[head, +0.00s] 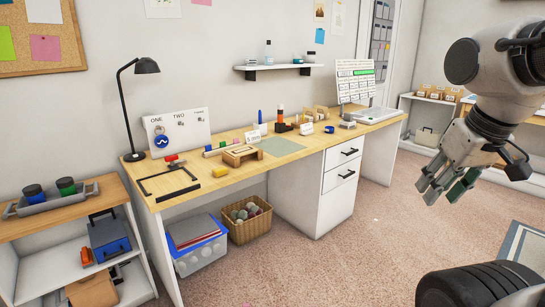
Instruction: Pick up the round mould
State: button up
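My gripper (443,190) hangs in the air at the right, over the open floor and well away from the desk. Its grey and dark green fingers look apart, with nothing clearly between them. I cannot pick out a round mould for certain. A blue round piece (161,141) sits at the lower left of a white board marked ONE and TWO (185,137). Several small blocks and wooden pieces stand on the wooden desk (215,190), too small to tell apart well.
A low shelf (75,205) with a tray of jars is at the left. A blue-rimmed bin (196,258) and basket (250,229) sit under the desk. The carpet (370,235) before it is clear.

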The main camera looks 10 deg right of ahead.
aim_at(328, 129)
jog(key=i+z, duration=0.3)
jog(key=i, duration=0.55)
jog(key=i+j+z, duration=0.1)
jog(key=i+z, duration=0.2)
jog(key=i, duration=0.55)
jog(key=i+l+u, duration=0.35)
jog(key=i, duration=0.4)
jog(key=i+l+u, duration=0.35)
jog(key=i+l, duration=0.4)
jog(key=i+l+u, duration=0.15)
jog(key=l, duration=0.25)
jog(key=i+l+u, duration=0.15)
jog(key=l, duration=0.25)
jog(key=i+l+u, duration=0.15)
jog(key=l, duration=0.25)
